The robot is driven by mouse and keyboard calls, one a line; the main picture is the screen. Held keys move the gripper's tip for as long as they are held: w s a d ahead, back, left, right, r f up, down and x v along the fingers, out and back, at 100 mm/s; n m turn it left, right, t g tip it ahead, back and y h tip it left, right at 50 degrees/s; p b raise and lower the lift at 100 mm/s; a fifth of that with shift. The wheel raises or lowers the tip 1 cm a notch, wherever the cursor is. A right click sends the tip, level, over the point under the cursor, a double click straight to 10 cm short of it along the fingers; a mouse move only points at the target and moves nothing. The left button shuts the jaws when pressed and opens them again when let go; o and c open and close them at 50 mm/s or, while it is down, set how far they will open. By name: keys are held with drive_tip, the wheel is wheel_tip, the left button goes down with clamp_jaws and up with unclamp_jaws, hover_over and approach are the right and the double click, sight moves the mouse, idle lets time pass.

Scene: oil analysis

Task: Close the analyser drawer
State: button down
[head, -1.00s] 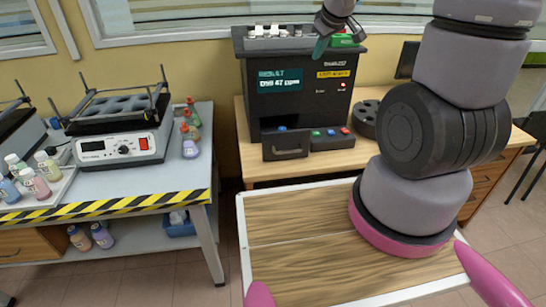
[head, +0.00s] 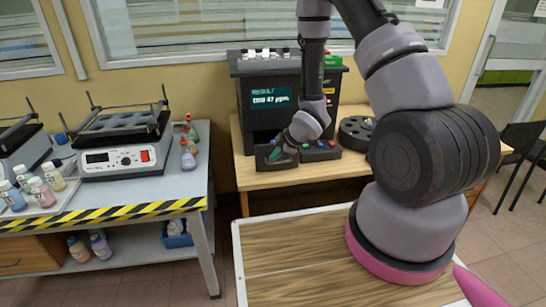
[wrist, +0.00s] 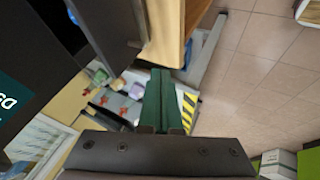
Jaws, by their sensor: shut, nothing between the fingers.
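The black analyser (head: 270,112) stands on the wooden bench, its lit display on the front. Its drawer (head: 262,164) is at the lower left of the front and sticks out a little past the button panel beside it. My gripper (head: 277,154) is in front of the drawer, its green fingers shut and empty. The gripper and wrist hide much of the drawer front and its handle, so I cannot tell whether the fingers touch it. In the wrist view the shut fingers (wrist: 160,98) point past dark analyser parts at the upper left.
The button panel (head: 318,152) is just right of the drawer. A round black holder (head: 356,132) stands on the wooden bench (head: 300,178). At left, a grey bench (head: 150,190) carries a shaker (head: 120,155) and several bottles. Floor shows between the benches.

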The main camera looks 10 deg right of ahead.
drive_tip(key=w+a+f, duration=0.1)
drive_tip(key=w+f, duration=0.3)
drive_tip(key=w+a+f, duration=0.1)
drive_tip(key=w+f, duration=0.1)
drive_tip(key=shift+a, duration=0.35)
drive_tip(key=shift+w, duration=0.8)
